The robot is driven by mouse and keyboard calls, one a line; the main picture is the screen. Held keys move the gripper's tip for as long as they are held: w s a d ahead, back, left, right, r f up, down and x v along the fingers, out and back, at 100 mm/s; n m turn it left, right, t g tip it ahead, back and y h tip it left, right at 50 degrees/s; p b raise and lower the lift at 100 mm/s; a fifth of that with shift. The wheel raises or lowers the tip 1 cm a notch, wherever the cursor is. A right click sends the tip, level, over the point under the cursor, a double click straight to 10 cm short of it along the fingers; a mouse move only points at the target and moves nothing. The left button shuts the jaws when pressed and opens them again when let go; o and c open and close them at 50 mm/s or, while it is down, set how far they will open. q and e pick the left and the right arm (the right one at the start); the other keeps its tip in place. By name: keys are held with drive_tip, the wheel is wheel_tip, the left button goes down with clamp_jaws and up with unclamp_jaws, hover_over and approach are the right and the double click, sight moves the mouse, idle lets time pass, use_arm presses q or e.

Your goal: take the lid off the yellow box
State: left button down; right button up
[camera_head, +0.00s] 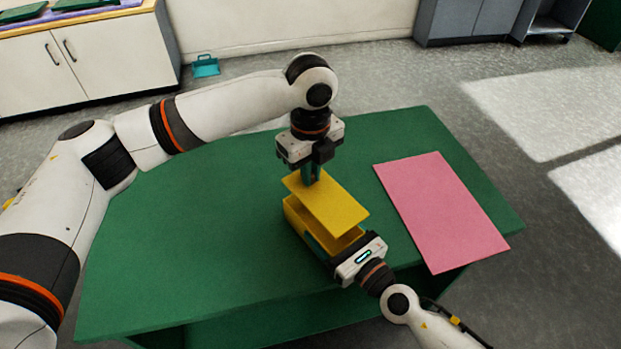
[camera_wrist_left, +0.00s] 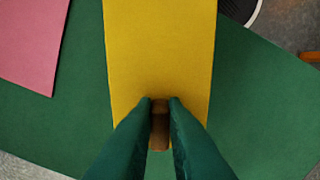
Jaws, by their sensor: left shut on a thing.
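The yellow box (camera_head: 345,241) stands on the green table, left of the pink sheet. Its flat yellow lid (camera_head: 330,203) is above it, with a gap showing between lid and box. My left gripper (camera_head: 312,177) comes down from above at the lid's far end. In the left wrist view its fingers (camera_wrist_left: 160,104) are shut on a small brown handle (camera_wrist_left: 159,130) on the lid (camera_wrist_left: 160,50). My right gripper (camera_head: 330,250) is low at the near side of the box, a finger along its wall. Its other finger is hidden, so its grip is unclear.
The green table (camera_head: 190,240) is clear to the left of the box. A flat pink sheet (camera_head: 440,210) lies on its right part. A white cabinet (camera_head: 95,60) and a small teal dustpan-like thing (camera_head: 206,66) are beyond the table.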

drive_tip(key=o, duration=1.4)
